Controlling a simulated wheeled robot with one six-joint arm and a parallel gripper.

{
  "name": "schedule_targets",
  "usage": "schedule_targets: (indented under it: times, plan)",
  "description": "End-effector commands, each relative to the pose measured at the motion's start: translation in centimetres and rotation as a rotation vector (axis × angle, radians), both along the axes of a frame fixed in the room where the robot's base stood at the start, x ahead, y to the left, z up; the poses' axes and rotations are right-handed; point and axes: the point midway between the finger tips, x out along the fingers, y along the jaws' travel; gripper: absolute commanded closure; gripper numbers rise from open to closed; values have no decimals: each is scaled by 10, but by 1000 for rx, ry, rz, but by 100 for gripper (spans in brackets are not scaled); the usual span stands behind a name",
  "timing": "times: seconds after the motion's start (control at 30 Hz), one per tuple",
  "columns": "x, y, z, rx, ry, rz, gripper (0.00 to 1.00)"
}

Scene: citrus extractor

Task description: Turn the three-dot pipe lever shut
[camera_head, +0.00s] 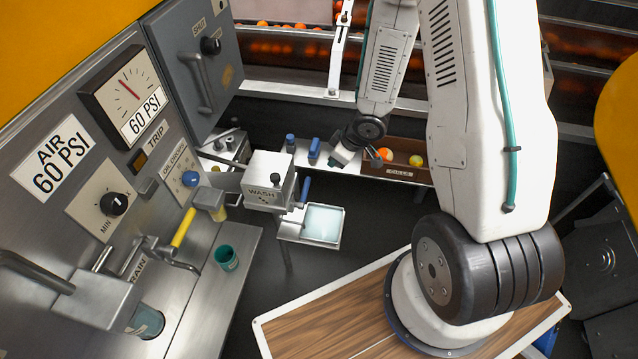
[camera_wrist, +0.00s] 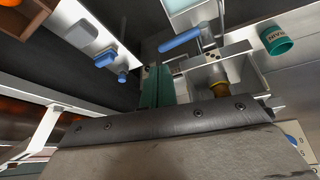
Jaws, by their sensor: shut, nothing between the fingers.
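In the head view, one blue lever (camera_head: 305,188) stands beside the WASH box, and two blue handles, a left one (camera_head: 290,141) and a right one (camera_head: 314,150), stand on the ledge behind. In the wrist view, a long blue handle (camera_wrist: 180,42) lies just beyond my fingertips, slightly right. Two blue handles (camera_wrist: 104,59) (camera_wrist: 123,77) sit to the left. My gripper (camera_wrist: 157,72) is shut and empty, with teal fingers together, apart from the handles. In the head view it (camera_head: 346,153) hangs near the ledge.
The WASH box (camera_head: 268,178) and its tray (camera_head: 323,224) stand left of my arm. A brown CULLS bin (camera_head: 398,169) holds fruit at the ledge's right. A yellow lever (camera_head: 183,228) and teal cup (camera_head: 227,257) are at the left panel. Dark floor lies between.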

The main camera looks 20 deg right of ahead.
Motion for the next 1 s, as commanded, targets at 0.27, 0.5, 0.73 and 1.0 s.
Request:
schedule_targets:
  times: [0.27,0.5,0.73,1.0]
  plan:
    - [8,44,12,73,-160,285,100]
    - [20,59,-17,71,-156,290,100]
    - [40,78,-58,70,-155,288,100]
    - [45,75,-97,69,-156,281,100]
